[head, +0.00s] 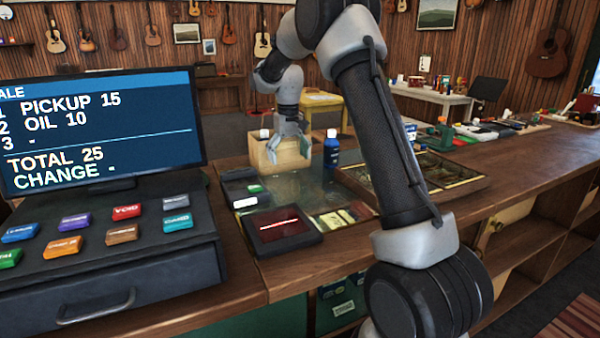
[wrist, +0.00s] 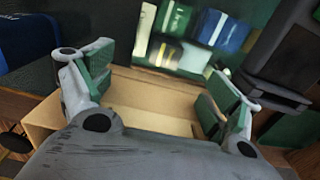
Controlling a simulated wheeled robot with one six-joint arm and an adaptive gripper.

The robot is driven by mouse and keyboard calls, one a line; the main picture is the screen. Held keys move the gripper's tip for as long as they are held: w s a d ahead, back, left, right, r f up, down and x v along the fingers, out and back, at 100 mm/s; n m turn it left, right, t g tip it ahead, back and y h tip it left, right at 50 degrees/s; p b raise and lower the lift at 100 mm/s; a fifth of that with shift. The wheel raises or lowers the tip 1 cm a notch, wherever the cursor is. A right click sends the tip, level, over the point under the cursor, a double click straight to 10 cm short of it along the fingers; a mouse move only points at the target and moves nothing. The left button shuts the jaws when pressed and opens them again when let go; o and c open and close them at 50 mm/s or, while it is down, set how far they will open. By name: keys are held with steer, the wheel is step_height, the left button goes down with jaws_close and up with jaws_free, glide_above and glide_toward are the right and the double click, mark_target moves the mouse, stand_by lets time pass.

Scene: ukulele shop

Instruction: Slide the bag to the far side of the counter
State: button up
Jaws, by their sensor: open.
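The bag (head: 262,158) looks like a tan, open-topped, box-shaped paper bag on the glass part of the counter. My gripper (head: 290,158) hangs over it, pointing down, with its fingers spread. In the wrist view, the open bag (wrist: 155,100) lies below and between the two green-padded fingers (wrist: 160,88). The gripper is open with nothing clamped in it. I cannot tell whether a finger touches the bag. Part of the bag is hidden by the gripper. The wooden counter (head: 520,160) runs from the left front to the far right.
A blue bottle (head: 332,148) stands just right of the bag. A card terminal (head: 240,187) and a dark scanner pad (head: 282,230) lie nearer. A divided wooden tray (head: 465,186) is to the right. The register (head: 100,225) fills the left. Bare glass lies in front of the bag.

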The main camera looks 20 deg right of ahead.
mark_target(286, 170)
steer(key=shift+w, duration=1.6)
steer(key=shift+s+r, duration=0.5)
steer(key=shift+s, duration=0.3)
steer(key=shift+s+r, duration=0.5)
steer(key=shift+s, duration=0.25)
step_height(286, 170, up, 12)
steer(key=shift+w, duration=0.15)
step_height(286, 170, down, 5)
steer(key=s, duration=0.3)
steer(key=s+r+t, duration=0.1)
steer(key=s+t, duration=0.3)
steer(key=s, duration=3.4)
steer(key=shift+d, duration=0.45)
